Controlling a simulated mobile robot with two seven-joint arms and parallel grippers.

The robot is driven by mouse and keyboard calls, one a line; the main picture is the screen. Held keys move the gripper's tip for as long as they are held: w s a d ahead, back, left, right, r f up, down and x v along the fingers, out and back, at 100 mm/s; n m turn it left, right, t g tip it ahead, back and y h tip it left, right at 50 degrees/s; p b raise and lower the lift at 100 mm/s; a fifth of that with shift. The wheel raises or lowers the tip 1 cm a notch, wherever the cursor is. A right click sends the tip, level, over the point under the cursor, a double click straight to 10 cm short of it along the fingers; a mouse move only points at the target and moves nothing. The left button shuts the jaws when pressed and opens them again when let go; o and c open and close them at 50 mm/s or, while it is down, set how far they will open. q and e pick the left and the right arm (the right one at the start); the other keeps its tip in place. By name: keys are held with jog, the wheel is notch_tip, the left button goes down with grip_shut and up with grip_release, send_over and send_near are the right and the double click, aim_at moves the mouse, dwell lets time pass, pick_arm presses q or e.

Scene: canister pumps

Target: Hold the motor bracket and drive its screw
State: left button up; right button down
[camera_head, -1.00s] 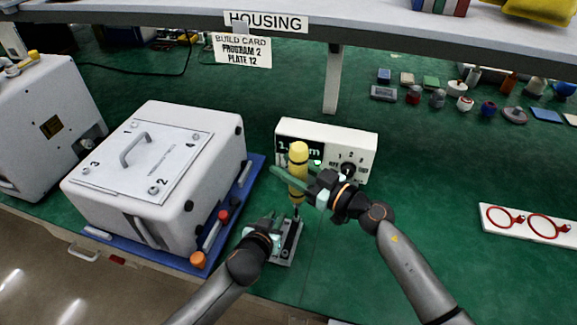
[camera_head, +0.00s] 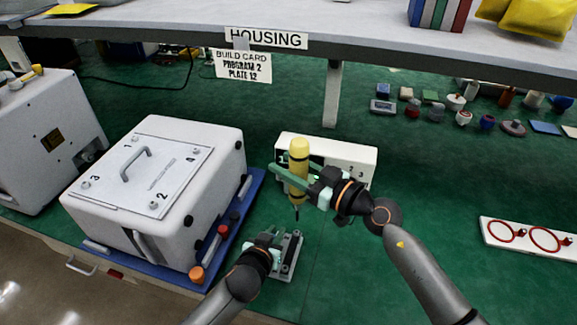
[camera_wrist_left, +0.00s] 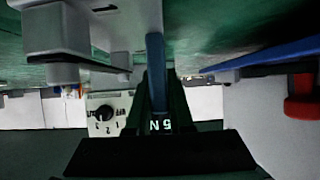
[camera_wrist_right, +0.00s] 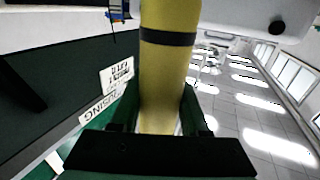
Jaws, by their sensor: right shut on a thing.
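The grey motor bracket (camera_head: 290,262) sits on the green bench, right of the white housing. My left gripper (camera_head: 270,240) is at the bracket's left side. In the left wrist view, a narrow blue-grey bar (camera_wrist_left: 155,70) lies between its fingers (camera_wrist_left: 156,85); whether they grip it is unclear. My right gripper (camera_head: 305,183) is shut on the yellow, dark-banded screwdriver (camera_head: 298,160), which also fills the right wrist view (camera_wrist_right: 166,70). The driver is upright, with its tip above the bracket and apart from it. The screw is too small to make out.
A white controller (camera_head: 350,157) with a dial stands behind the driver. The white housing (camera_head: 160,195) on a blue mat is at left. Small parts lie at the back right. A white board with red rings (camera_head: 525,236) is far right. The bench between is clear.

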pick_arm(q)
jog(key=o, duration=0.5)
jog(key=v, duration=1.2)
